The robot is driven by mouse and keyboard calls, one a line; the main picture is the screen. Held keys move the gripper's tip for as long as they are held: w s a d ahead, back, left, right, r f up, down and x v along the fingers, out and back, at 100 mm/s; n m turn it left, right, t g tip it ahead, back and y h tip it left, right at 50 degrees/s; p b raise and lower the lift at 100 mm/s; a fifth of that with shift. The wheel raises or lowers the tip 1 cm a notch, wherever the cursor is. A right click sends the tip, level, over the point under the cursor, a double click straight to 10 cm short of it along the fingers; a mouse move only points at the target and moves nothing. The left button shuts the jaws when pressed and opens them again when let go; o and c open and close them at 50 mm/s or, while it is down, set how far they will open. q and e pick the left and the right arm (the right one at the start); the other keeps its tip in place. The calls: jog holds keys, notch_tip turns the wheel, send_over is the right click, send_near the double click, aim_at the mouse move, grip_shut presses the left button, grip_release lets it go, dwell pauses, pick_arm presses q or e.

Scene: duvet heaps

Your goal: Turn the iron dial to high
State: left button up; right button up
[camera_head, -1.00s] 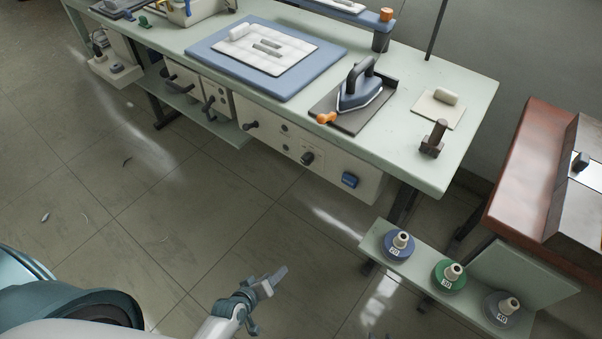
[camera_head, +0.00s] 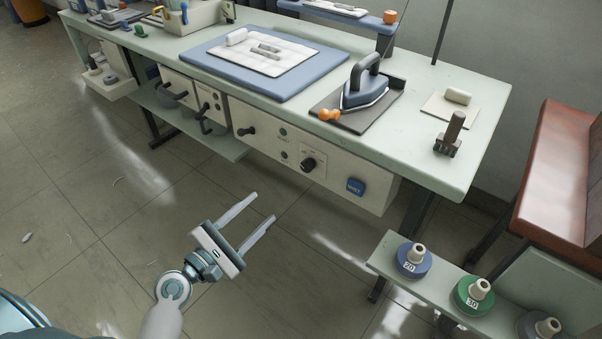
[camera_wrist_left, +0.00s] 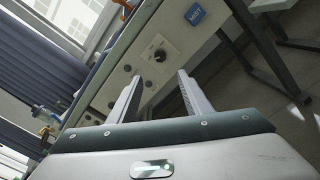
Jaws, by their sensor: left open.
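The iron (camera_head: 366,85) stands on a dark rest plate on the green workbench, with an orange knob beside its tip. A black dial (camera_head: 308,164) sits on a small white plate on the bench's front control panel (camera_head: 262,142). The dial also shows in the left wrist view (camera_wrist_left: 160,55), beyond and between my fingertips. Its markings are too small to read. My left gripper (camera_head: 263,206) is open and empty, below and in front of the panel, apart from the dial. Its fingers point up toward the panel. My right gripper is in neither current view.
A blue button (camera_head: 355,187) is right of the dial, and a dark knob (camera_head: 246,131) is left. A low shelf with weighted discs (camera_head: 413,260) stands at the lower right. A brown-topped table (camera_head: 560,175) is at the right edge. The floor before the panel is clear.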

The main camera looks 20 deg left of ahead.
aim_at(304, 169)
pick_arm(q)
jog(key=x, duration=1.6)
jog(key=shift+w+f, duration=0.15)
jog(key=shift+w+d, duration=0.2)
jog(key=shift+w, duration=0.35)
jog(key=c, duration=1.1)
jog(key=shift+o, duration=0.2)
